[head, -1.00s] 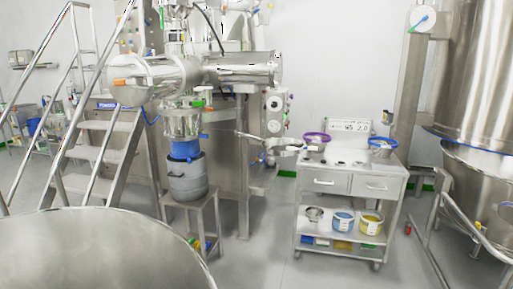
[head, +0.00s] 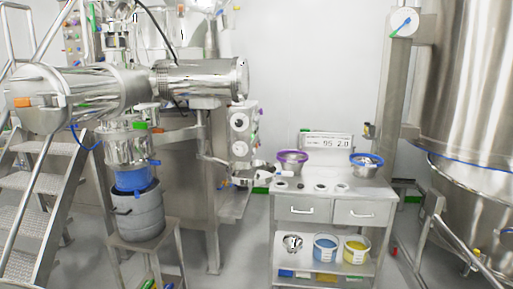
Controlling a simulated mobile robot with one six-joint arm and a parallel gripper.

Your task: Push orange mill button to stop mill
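The mill line (head: 205,82) is a horizontal steel cylinder assembly at the left in the head view. A panel with small coloured buttons (head: 73,40) stands behind at the upper left, too small to read. Below the cylinder a clear housing (head: 128,148) leads through a blue sleeve (head: 133,179) into a grey bucket (head: 137,215). My gripper is not in view.
Steel steps (head: 35,210) stand at the left, and a stool (head: 150,245) holds the bucket. A steel trolley (head: 333,195) with bowls and tubs stands at centre right. A large steel vessel (head: 470,80) fills the right. Grey floor shows between the stool and trolley.

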